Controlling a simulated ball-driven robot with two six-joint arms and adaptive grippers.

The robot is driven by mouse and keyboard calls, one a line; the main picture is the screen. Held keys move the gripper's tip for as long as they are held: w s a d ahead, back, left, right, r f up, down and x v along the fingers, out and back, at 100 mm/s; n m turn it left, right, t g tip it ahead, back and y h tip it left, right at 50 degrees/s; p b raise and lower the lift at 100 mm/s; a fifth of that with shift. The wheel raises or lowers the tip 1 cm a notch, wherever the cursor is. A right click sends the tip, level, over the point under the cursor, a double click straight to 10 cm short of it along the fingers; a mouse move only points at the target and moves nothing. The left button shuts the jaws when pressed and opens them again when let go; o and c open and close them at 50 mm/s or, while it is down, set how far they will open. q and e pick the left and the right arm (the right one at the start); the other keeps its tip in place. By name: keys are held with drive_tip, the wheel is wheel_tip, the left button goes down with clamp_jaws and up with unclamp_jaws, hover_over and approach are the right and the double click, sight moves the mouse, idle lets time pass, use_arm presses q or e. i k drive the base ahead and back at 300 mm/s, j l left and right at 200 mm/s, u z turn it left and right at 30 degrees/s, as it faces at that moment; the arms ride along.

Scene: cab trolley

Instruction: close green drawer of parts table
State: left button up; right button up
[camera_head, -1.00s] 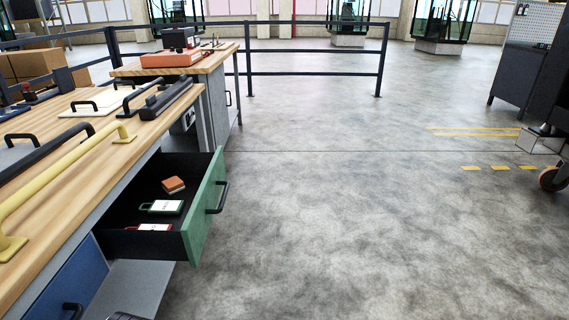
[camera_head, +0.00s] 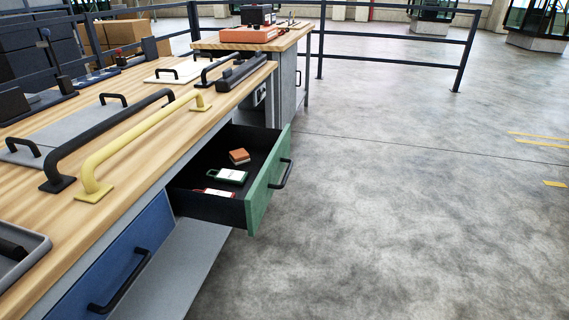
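The green drawer (camera_head: 265,187) of the parts table (camera_head: 135,140) stands pulled out toward the right. Its front is green with a black handle (camera_head: 284,174) on the outer face. Inside its dark box lie an orange-brown block (camera_head: 239,156), a green-and-white tag (camera_head: 228,176) and a red-and-white tag (camera_head: 214,192). Below and nearer, a blue drawer (camera_head: 112,268) with a black handle (camera_head: 121,284) sits shut in the table. Neither of my grippers shows in the head view.
On the tabletop stand a yellow bar handle (camera_head: 140,145), a black bar handle (camera_head: 108,136) and a grey tray (camera_head: 20,258). A second table with an orange device (camera_head: 250,34) stands behind. Dark railings (camera_head: 390,45) run at the back. The floor to the right is open.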

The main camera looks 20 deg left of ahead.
sight(268, 148)
drive_tip(key=i+l+u, duration=0.15)
drive_tip(key=u, duration=0.2)
drive_tip(key=i+l+u, duration=0.15)
drive_tip(key=u, duration=0.2)
drive_tip(key=l+u, duration=0.35)
drive_tip(key=i+j, duration=0.05)
